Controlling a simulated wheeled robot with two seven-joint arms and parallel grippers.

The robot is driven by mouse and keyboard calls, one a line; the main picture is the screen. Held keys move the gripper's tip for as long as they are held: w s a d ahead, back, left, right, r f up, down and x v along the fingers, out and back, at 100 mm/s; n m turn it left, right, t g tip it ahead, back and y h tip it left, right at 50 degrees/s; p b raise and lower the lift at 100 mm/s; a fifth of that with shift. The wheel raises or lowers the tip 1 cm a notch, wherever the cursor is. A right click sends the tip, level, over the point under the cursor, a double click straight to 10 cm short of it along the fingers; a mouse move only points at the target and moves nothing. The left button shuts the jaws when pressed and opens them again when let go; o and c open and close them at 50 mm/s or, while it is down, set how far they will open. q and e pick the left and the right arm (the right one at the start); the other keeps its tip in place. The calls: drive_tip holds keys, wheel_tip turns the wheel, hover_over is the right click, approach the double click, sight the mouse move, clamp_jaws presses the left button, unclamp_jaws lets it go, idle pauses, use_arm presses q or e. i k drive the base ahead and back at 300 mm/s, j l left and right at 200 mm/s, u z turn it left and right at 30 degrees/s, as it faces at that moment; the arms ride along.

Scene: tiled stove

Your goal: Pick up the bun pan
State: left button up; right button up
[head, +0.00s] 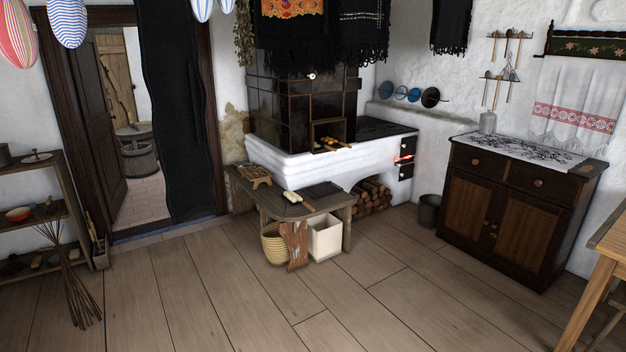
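I cannot tell for sure which thing is the bun pan. A brown rack-like wooden piece (256,177) lies at the bench's left end. Neither of my grippers is in view.
A basket (275,244) and a white box (325,240) stand under the bench's front. A dark cabinet (505,215) stands at right, a table (606,240) at the right edge, shelves (62,185) and twigs (72,285) at left. The plank floor in front is clear.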

sight(330, 142)
drive_tip(key=i, duration=2.2)
drive_tip(key=l+z, duration=0.05)
drive_tip(key=l, duration=0.05)
